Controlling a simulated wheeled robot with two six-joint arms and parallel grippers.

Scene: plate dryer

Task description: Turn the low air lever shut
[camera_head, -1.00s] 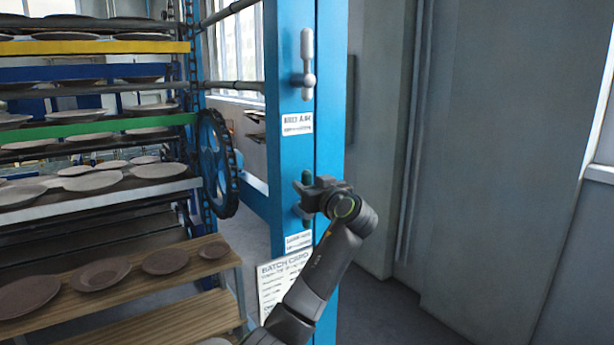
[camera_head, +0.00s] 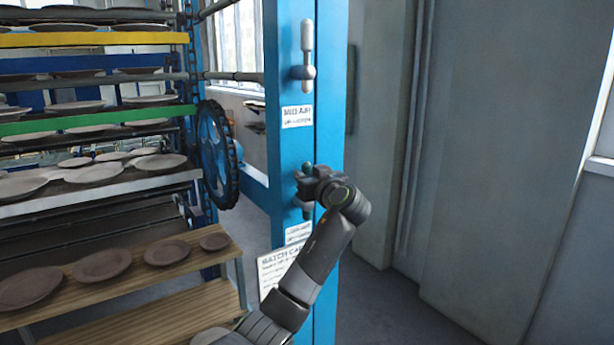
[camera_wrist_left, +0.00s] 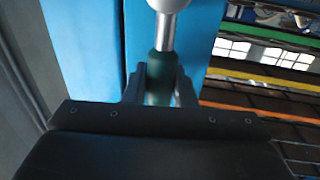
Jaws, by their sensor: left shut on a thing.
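The low air lever is mounted on the blue post (camera_head: 330,120) in the head view, above a small white label (camera_head: 298,233). My left gripper (camera_head: 305,182) is at this lever and largely hides it. In the left wrist view, the lever's dark green grip (camera_wrist_left: 160,78) sits between the two fingers of my left gripper (camera_wrist_left: 160,90), which is shut on it. A bare metal rod (camera_wrist_left: 165,34) runs from the grip to a pale round hub (camera_wrist_left: 168,4) at the top edge. My right gripper is not in view.
A mid air lever (camera_head: 308,50) stands upright higher on the post, above its label (camera_head: 297,116). A batch card (camera_head: 275,272) hangs lower. A toothed wheel (camera_head: 216,155) and plate shelves (camera_head: 100,121) are to the left. A grey wall (camera_head: 500,150) is to the right.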

